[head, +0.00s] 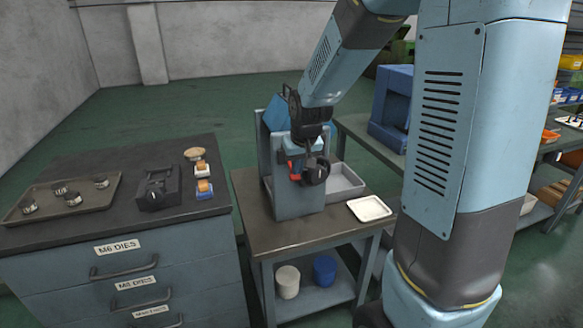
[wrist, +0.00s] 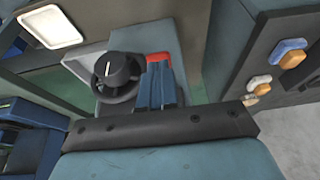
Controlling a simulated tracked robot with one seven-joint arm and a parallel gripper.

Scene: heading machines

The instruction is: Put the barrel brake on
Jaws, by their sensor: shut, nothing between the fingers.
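A small grey-blue machine (head: 298,203) stands on a bench. On its front are a black round wheel or knob (head: 317,170) and a red part (head: 294,171). In the wrist view the black wheel (wrist: 117,75) shows spokes and a knob with a white mark. The red part (wrist: 158,58) shows just behind my fingertips. My gripper (wrist: 160,72) is shut and empty, to the right of the wheel. I cannot tell whether the fingertips touch the red part. In the head view my arm's end hides the machine's upper part. I cannot tell which part is the barrel brake.
A white tray (head: 370,208) lies on the bench to the right, and a grey bin (head: 346,183) stands behind. At left, a dark cabinet (head: 100,240) bears a tray of dies (head: 62,196), a black block (head: 157,188) and small blocks. Two containers sit on the lower shelf.

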